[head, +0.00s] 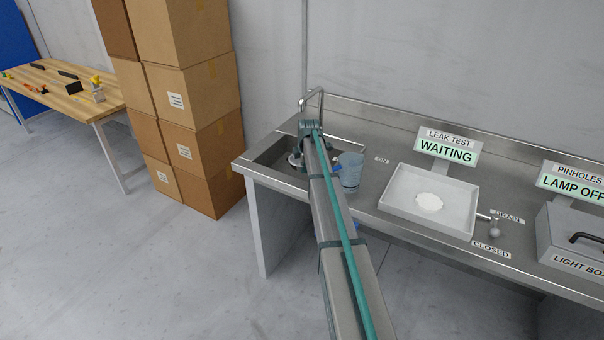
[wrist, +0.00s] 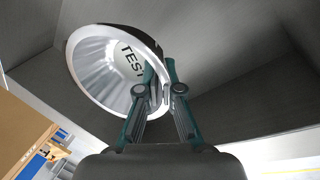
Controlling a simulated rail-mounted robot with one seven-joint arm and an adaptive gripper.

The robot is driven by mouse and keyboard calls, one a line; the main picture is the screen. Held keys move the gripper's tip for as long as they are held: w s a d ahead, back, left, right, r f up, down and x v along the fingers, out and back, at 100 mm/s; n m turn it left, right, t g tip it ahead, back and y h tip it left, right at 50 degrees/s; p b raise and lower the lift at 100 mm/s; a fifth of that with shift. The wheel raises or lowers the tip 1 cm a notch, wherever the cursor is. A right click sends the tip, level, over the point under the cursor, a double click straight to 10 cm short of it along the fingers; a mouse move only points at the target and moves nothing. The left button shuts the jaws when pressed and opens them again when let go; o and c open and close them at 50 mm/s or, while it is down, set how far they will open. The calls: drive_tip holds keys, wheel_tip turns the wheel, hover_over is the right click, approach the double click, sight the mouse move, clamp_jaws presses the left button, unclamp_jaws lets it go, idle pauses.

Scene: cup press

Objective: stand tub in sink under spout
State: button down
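A shiny, pale round tub (wrist: 92,70) with TEST lettered inside shows tilted in the wrist view. My gripper (wrist: 160,74) has its teal fingers closed on the tub's wall near the rim. In the head view a pale part of the tub (head: 295,161) shows in the sink (head: 264,160), left of my arm, which hides the rest. Whether its base touches the sink floor I cannot tell. The curved metal spout (head: 320,92) rises behind the sink, just beyond the end of my arm. My fingertips are hidden in the head view.
A translucent blue jug (head: 351,173) stands close right of my arm, by the sink. A white tray (head: 425,202) with a pale disc sits further right, below a WAITING sign (head: 446,150). A light box (head: 572,235) is at far right. Stacked cartons (head: 190,95) stand left.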

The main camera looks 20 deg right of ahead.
drive_tip(key=shift+w+f, duration=0.85)
drive_tip(key=shift+f, duration=0.1)
drive_tip(key=shift+f+p, duration=0.85)
drive_tip(key=shift+f, duration=0.75)
drive_tip(key=c, duration=1.3)
unclamp_jaws()
drive_tip(key=shift+f, duration=0.1)
drive_tip(key=b+v, duration=0.2)
drive_tip(key=v, duration=1)
